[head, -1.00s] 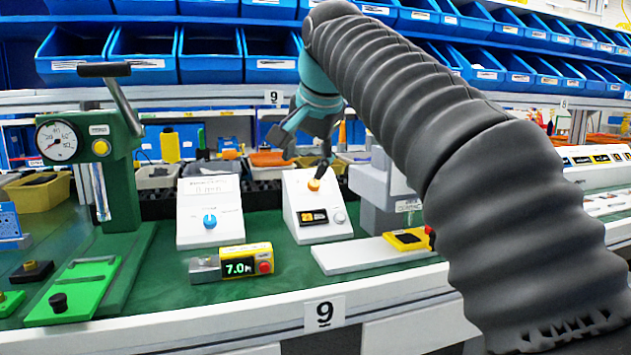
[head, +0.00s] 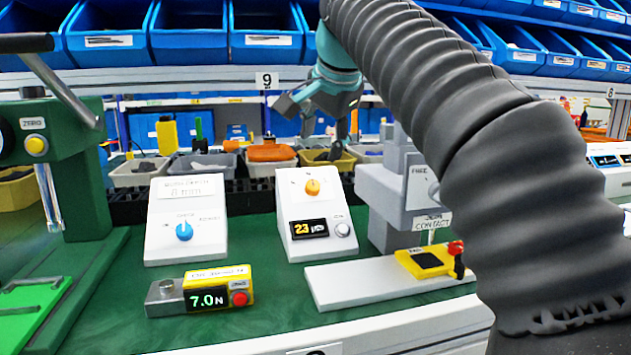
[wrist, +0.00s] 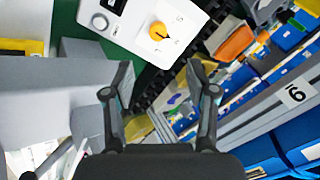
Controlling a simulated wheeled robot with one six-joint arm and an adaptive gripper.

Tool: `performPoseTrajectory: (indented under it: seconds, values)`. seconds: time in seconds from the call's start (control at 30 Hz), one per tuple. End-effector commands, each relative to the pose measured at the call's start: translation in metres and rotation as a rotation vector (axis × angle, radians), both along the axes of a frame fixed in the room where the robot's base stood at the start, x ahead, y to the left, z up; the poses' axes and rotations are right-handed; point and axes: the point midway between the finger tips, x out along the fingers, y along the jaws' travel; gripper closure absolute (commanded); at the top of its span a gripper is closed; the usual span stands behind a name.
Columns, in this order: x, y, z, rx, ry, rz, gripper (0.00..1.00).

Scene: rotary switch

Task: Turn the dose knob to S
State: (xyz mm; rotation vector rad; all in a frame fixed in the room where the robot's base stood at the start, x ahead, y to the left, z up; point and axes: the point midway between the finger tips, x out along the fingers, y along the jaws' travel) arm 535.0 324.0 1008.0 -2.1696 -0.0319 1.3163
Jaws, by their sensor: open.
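An orange knob (head: 312,187) sits on the upper face of a white sloped console (head: 297,215) with a small lit display (head: 309,228). In the wrist view the knob (wrist: 158,31) shows at the top with a dark pointer mark and small letters around it. My gripper (head: 318,122) is open and empty, above and behind the console and apart from the knob. In the wrist view its two fingers (wrist: 160,78) are spread, with nothing between them.
Left stands another white console (head: 160,225) with a blue knob (head: 184,231). In front is a yellow box (head: 236,283) reading 7.0 N. A grey device (head: 395,205) stands right of the orange knob's console. A green press is at left; bins line the back.

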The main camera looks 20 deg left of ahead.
Motion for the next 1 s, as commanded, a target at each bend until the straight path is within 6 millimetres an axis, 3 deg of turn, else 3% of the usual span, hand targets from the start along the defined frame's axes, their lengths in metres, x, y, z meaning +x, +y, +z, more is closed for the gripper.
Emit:
performPoseTrajectory:
  seconds: [0.4, 0.6, 1.0]
  values:
    - [0.041, 0.021, -0.065, -0.002, 0.003, -0.005, 0.43]
    - [0.055, 0.031, -0.088, -0.002, 0.003, -0.003, 0.43]
    - [0.064, 0.038, -0.101, -0.001, 0.001, -0.001, 0.43]
